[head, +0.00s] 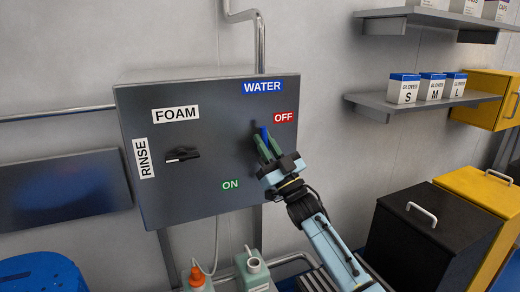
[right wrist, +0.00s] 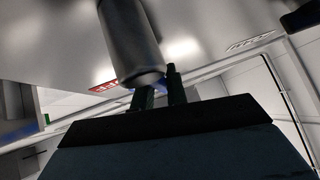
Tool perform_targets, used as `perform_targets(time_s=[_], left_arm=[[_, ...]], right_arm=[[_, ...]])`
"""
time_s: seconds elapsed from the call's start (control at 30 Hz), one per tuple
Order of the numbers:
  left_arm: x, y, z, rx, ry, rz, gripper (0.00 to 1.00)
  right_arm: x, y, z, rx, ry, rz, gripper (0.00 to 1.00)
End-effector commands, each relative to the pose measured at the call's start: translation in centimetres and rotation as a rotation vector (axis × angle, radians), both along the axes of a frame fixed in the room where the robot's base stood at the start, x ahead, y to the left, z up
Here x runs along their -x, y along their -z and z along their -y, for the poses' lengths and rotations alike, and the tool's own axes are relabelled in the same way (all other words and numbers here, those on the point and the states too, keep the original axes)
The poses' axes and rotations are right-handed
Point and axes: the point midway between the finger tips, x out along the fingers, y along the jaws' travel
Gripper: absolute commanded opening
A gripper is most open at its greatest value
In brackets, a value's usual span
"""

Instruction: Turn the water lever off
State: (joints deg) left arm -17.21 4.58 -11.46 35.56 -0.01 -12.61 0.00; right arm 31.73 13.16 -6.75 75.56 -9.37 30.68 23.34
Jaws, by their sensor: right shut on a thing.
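The grey control box (head: 210,130) is on the wall with a WATER label (head: 262,87), a red OFF label (head: 284,117) and a green ON label (head: 231,184). The blue water lever (head: 264,134) shows between the green fingers of my right gripper (head: 267,146), which is shut on it. The lever lies left of and a little below OFF, and its pivot is mostly hidden. In the right wrist view, my gripper (right wrist: 158,88) is close to a grey cylinder (right wrist: 130,45), with part of the red label (right wrist: 103,87) behind. My left gripper is not in view.
A black lever (head: 182,155) sits by the FOAM and RINSE labels. Below the box stand jugs (head: 254,270) and a blue tub (head: 40,272). Shelves with glove boxes (head: 404,88) and black and yellow bins (head: 425,225) are at the right.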

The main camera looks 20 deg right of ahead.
Motion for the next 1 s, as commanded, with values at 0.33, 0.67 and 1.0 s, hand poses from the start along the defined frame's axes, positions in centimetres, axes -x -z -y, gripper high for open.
perform_targets(time_s=[0.33,0.67,1.0], left_arm=[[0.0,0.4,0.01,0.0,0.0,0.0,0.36],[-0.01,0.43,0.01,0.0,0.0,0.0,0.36],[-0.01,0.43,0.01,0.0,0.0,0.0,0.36]], right_arm=[[-0.04,0.06,0.86,-0.128,0.001,-0.006,0.0],[-0.03,0.01,1.02,-0.15,-0.001,-0.007,0.0],[-0.03,0.0,1.01,-0.148,0.0,-0.006,0.33]])
